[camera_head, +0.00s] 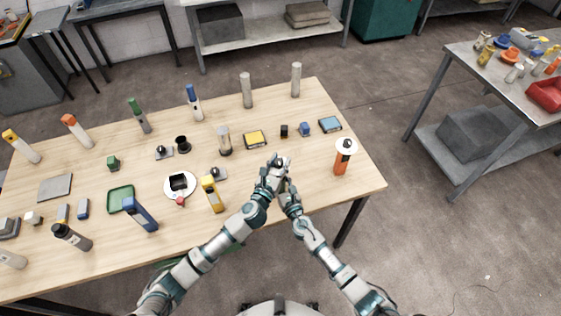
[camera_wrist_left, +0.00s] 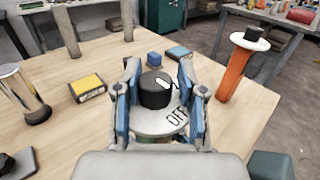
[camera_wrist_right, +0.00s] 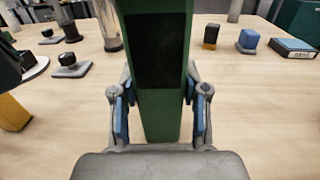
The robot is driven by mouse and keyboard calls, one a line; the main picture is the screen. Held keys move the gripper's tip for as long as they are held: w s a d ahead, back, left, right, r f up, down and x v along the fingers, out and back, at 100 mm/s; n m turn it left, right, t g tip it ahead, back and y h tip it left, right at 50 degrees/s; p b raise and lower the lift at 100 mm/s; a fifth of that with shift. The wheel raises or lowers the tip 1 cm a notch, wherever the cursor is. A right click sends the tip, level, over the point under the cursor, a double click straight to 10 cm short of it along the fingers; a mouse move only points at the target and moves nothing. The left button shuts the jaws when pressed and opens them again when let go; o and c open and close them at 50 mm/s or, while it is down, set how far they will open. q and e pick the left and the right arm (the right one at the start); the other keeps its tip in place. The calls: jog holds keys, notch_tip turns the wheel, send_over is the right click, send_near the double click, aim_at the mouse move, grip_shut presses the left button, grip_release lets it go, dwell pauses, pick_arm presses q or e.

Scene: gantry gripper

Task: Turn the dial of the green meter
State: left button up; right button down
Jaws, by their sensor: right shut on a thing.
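The green meter (camera_wrist_right: 165,75) fills the middle of the right wrist view, its body upright with a dark panel. My right gripper (camera_wrist_right: 162,120) is shut on this body, one finger on each side. In the left wrist view the meter's dial is a black knob (camera_wrist_left: 155,88) with a white mark, on a pale round plate (camera_wrist_left: 158,119) lettered "OFF". My left gripper (camera_wrist_left: 158,95) is open, its fingers on either side of the knob with small gaps. In the head view my left gripper (camera_head: 277,168) and right gripper (camera_head: 288,194) are close together and mostly hide the meter.
An orange meter (camera_head: 341,163) with a white top stands to the right. A yellow meter (camera_head: 213,196) stands to the left. A yellow-topped box (camera_head: 255,139), a blue-topped box (camera_head: 330,124) and a small blue block (camera_head: 305,129) lie beyond the grippers. Several other items crowd the table's left half.

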aim_at(282, 161)
pick_arm(q)
jog(key=shift+s+d, duration=0.1)
grip_shut()
jog(key=shift+s+d, duration=0.1)
jog(key=shift+d, duration=0.15)
jog(key=shift+n+t+y, duration=0.4)
jog(key=shift+n+y, duration=0.3)
jog(key=shift+y, duration=0.3)
jog(key=shift+d, duration=0.1)
jog(key=o, duration=0.6)
grip_release()
jog(key=shift+o, duration=0.2)
jog(key=shift+a, duration=0.2)
jog(key=shift+a+r, duration=0.1)
jog(key=shift+r, duration=0.2)
notch_tip(282, 161, up, 9)
jog(key=shift+r, duration=0.1)
